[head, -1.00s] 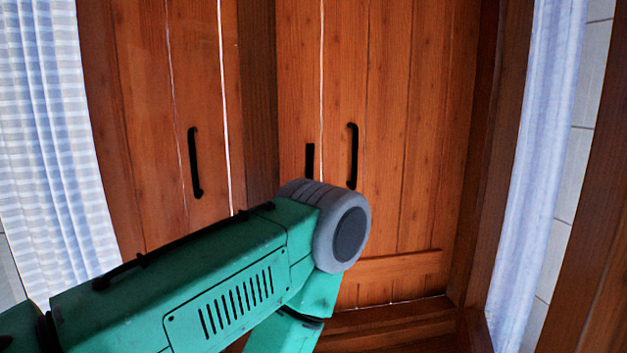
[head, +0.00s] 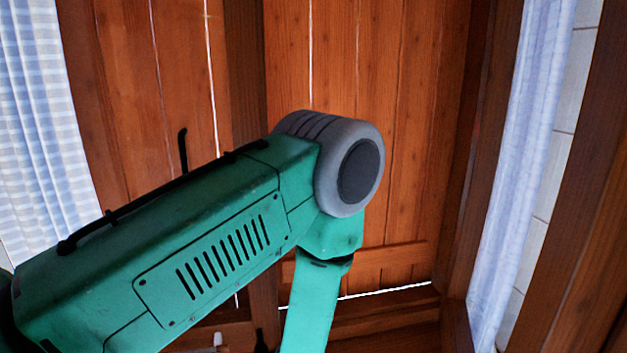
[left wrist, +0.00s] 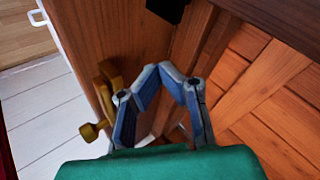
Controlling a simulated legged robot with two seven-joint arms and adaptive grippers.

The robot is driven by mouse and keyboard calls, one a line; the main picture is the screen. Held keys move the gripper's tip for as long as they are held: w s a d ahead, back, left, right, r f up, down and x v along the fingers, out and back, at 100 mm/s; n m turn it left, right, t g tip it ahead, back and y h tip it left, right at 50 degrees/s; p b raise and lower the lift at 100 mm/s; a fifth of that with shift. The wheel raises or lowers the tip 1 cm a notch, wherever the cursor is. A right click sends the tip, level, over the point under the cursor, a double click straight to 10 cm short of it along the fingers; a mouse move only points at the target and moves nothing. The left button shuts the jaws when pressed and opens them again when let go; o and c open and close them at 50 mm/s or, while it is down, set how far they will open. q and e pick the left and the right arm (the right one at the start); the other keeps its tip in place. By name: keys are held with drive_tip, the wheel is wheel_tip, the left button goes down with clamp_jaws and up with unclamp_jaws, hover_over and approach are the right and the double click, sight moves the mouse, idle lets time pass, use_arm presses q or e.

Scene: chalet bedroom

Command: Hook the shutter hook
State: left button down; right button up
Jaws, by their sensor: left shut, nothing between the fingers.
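Two wooden shutters fill the head view, the left shutter (head: 125,110) with a black handle (head: 183,150), partly covered by my arm, and the right shutter (head: 385,120), whose handle is hidden. My left arm crosses in front, and its gripper is hidden in that view. In the left wrist view my left gripper (left wrist: 158,70) is shut and empty, beside a wooden post or frame. A brass latch with a knob (left wrist: 92,130) is just left of the fingers. A black fitting (left wrist: 168,8) is at the top edge; I cannot tell whether it is the shutter hook.
Checked curtains hang at the left (head: 40,110) and right (head: 520,150) of the window. A wooden sill (head: 390,310) runs below the shutters. The wrist view shows white boards (left wrist: 45,110) at left and wooden panelling (left wrist: 270,100) at right.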

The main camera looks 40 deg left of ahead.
use_arm(q)
drive_tip(key=w+a+r+m+t+y+p, duration=0.1)
drive_tip(key=w+r+t+y, duration=0.15)
drive_tip(key=w+r, duration=0.6)
drive_tip(key=w+r+m+t+y+p, duration=0.15)
drive_tip(key=w+r+y, duration=0.3)
drive_tip(key=r, duration=0.65)
wheel_tip(320, 180, up, 16)
drive_tip(key=w+d+n+g+y+p, duration=0.1)
drive_tip(key=w+n+g+y+p, duration=0.1)
drive_tip(key=g+y, duration=0.1)
drive_tip(key=shift+w+g+y, duration=0.25)
drive_tip(key=shift+g+y, duration=0.15)
drive_tip(key=shift+y, duration=0.5)
drive_tip(key=w+a+p, duration=0.1)
drive_tip(key=a+p, duration=0.2)
drive_tip(key=a, duration=0.8)
drive_tip(key=shift+w+a+r, duration=0.2)
drive_tip(key=shift+a, duration=0.1)
